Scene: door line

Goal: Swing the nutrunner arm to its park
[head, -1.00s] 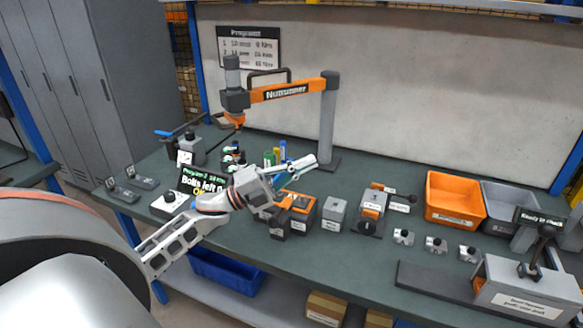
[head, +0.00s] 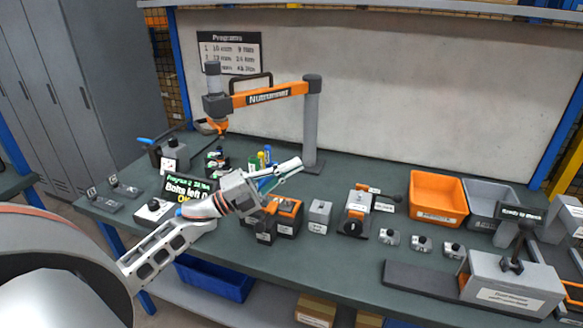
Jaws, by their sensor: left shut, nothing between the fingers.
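The nutrunner arm (head: 268,96) is an orange boom lettered "Nutrunner", reaching left from a grey post (head: 311,125) at the back of the bench. At its left end hangs the grey and orange nutrunner head (head: 215,105), with a dark handle loop on top of the boom. My left gripper (head: 292,168) is shut and empty. It is in front of and below the boom, apart from it, over the middle of the bench. It partly hides the program display (head: 190,190), which reads "Bolts left 0" and "OK". My right gripper is not in view.
On the bench (head: 330,255) stand orange-grey blocks (head: 288,213), a grey block (head: 320,215), a clamp fixture (head: 357,212), an orange bin (head: 437,197) and a grey bin (head: 488,203). A fixture (head: 510,280) stands front right. A program sign (head: 229,52) hangs behind. The bench under the boom holds small bottles.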

